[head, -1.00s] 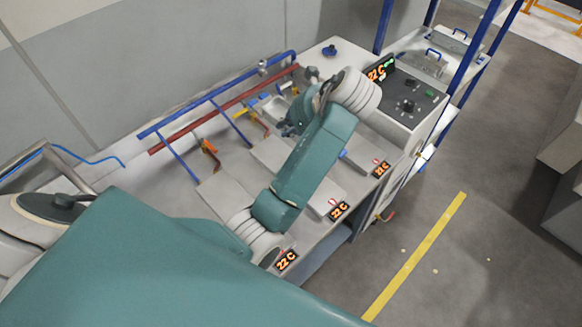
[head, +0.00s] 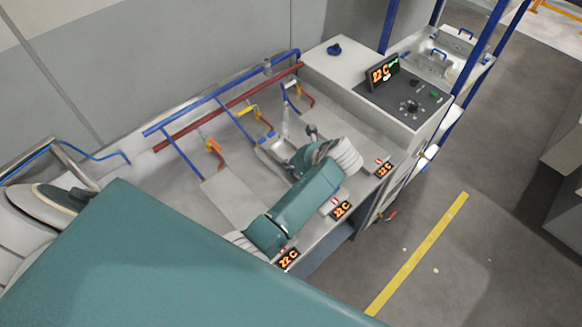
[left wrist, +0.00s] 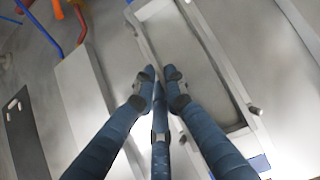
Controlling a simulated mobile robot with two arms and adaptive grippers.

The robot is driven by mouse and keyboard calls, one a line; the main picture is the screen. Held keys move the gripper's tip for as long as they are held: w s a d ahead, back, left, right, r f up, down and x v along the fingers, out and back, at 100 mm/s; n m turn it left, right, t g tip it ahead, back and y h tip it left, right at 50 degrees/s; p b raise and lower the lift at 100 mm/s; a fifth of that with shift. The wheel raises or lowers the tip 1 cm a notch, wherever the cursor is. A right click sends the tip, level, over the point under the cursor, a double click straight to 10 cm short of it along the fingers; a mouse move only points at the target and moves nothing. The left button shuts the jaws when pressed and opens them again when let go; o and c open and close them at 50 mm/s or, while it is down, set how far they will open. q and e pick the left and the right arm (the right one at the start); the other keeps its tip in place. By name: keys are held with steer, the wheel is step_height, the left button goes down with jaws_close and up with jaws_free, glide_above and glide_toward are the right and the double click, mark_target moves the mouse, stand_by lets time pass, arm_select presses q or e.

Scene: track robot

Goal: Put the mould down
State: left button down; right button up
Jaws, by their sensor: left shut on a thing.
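The mould (head: 268,156) is a grey metal tray with raised walls. In the head view it is over the middle part of the bench, partly hidden by my left arm and gripper. My left gripper (head: 292,160) is at its near side. In the left wrist view the mould (left wrist: 215,58) is a long, shallow, empty frame with a short pin at its corner. The fingers of my left gripper (left wrist: 161,82) are shut at its long wall. I cannot tell whether its underside touches the plate below. My right gripper is not in view.
A bare flat plate (head: 232,197) lies left of the mould. Red and blue pipes (head: 225,105) with valves run behind. Temperature displays (head: 341,209) line the bench's front edge. A control console (head: 405,100) stands at the right, with a shelf of other moulds (head: 430,68) beyond.

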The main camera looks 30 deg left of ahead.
arm_select(q)
steer(key=shift+w+f, duration=0.1)
steer(key=shift+f, duration=0.45)
steer(key=shift+f, duration=0.1)
steer(key=c, duration=2.1)
jaws_free()
steer(key=shift+f, duration=0.1)
